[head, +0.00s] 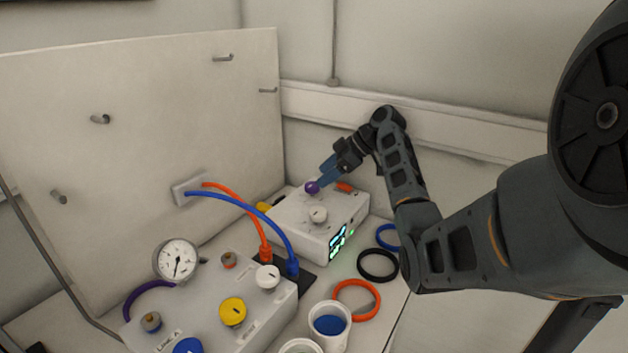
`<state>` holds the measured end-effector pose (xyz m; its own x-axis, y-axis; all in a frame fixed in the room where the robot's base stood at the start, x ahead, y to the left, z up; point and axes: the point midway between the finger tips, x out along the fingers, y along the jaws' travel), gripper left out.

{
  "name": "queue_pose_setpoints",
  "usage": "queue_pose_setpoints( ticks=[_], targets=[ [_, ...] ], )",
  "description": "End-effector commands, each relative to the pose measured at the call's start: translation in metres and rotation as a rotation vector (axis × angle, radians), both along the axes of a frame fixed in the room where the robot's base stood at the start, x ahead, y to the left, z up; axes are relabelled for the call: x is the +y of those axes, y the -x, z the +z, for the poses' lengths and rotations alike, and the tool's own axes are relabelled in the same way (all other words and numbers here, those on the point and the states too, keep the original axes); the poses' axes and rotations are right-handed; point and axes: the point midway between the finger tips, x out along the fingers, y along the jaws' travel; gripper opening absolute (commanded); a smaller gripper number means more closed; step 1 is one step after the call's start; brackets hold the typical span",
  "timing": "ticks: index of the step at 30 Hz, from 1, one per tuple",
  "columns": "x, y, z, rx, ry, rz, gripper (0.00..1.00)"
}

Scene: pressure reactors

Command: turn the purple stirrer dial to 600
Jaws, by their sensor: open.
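The purple stirrer dial (312,187) sits on top of the white stirrer unit (290,222), near its back. My gripper (321,182) is at the dial, reaching down from the upper right with its blue fingers. The fingers partly cover the dial. It is too small to tell whether they touch it. The dial's pointer and scale marks cannot be read. A white dial (318,214) is in front of it on the same unit. A lit display (338,240) shows on the unit's front side, its digits not legible.
Orange and blue hoses (258,216) arch from a wall socket to fittings left of the unit. A white control box (215,300) with a gauge (178,260) and several knobs stands in front. Rings (358,298) and cups (329,325) lie to the right. A white panel (140,150) stands behind.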

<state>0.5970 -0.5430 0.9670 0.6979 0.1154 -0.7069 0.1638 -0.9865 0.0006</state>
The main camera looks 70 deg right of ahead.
Motion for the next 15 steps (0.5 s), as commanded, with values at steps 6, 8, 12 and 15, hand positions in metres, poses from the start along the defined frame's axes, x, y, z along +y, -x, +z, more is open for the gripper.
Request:
queue_pose_setpoints(
  ticks=[6,8,12,15],
  targets=[
    [0.004,-0.022,-0.022,0.001,-0.003,0.000,0.72],
    [0.005,-0.026,-0.027,0.001,-0.003,0.000,0.72],
    [0.005,-0.032,-0.032,0.001,-0.001,-0.001,0.72],
    [0.006,-0.033,-0.034,0.001,-0.001,-0.001,0.72]
  ],
)
